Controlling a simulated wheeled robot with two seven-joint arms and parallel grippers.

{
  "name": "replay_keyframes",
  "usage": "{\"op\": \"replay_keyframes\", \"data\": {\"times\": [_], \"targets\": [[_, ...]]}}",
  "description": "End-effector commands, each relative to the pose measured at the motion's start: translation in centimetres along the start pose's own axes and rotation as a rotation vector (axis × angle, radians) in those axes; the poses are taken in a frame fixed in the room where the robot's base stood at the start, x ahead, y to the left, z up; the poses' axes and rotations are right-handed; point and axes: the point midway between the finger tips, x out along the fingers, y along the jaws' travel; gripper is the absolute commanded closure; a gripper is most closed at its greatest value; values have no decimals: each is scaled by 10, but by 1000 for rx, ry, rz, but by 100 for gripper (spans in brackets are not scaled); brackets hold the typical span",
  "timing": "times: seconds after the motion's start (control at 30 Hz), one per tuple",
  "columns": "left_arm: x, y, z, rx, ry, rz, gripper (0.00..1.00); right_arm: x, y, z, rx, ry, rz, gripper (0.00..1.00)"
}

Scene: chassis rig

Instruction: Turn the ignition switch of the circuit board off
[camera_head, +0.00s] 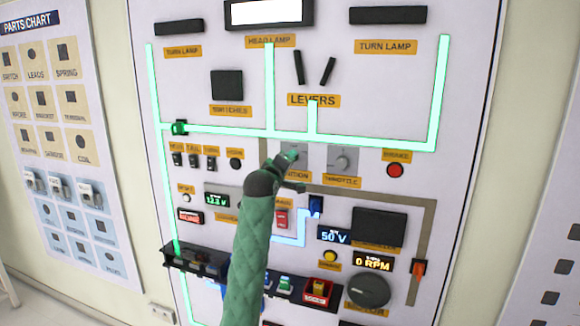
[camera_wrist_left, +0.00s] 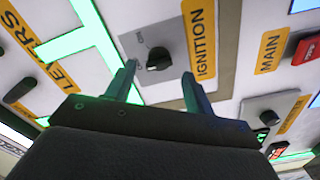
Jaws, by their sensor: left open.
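The ignition switch (camera_wrist_left: 159,60) is a black rotary knob on a grey plate, beside an orange IGNITION label (camera_wrist_left: 200,38) in the left wrist view. In the head view its plate (camera_head: 301,150) is partly hidden behind my gripper. My left gripper (camera_head: 288,162), at the end of a green-sleeved arm, is in front of it. In the left wrist view its two fingers (camera_wrist_left: 158,85) are open, with the knob beyond and between the tips, apparently not gripped. My right gripper is not in view.
The circuit board (camera_head: 340,70) has glowing green traces. The throttle knob (camera_head: 342,161) is just right of the ignition, with a red brake button (camera_head: 395,170) farther right. A red main switch (camera_head: 282,218) is below. A dark tray (camera_head: 210,262) juts out at lower left.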

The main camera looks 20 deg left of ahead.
Motion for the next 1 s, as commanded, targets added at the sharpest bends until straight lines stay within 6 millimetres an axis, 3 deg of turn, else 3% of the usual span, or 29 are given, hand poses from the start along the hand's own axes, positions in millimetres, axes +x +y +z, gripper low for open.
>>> {"op": "replay_keyframes", "data": {"times": [0.1,0.33,0.87,1.0], "targets": [[-17,-3,2,-1,0,1,47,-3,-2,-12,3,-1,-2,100],[-35,-1,1,0,0,1,47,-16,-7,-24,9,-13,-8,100],[-39,-1,0,0,-1,-1,47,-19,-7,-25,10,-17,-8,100],[-42,-14,10,21,-13,-21,47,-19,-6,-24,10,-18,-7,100]]}}
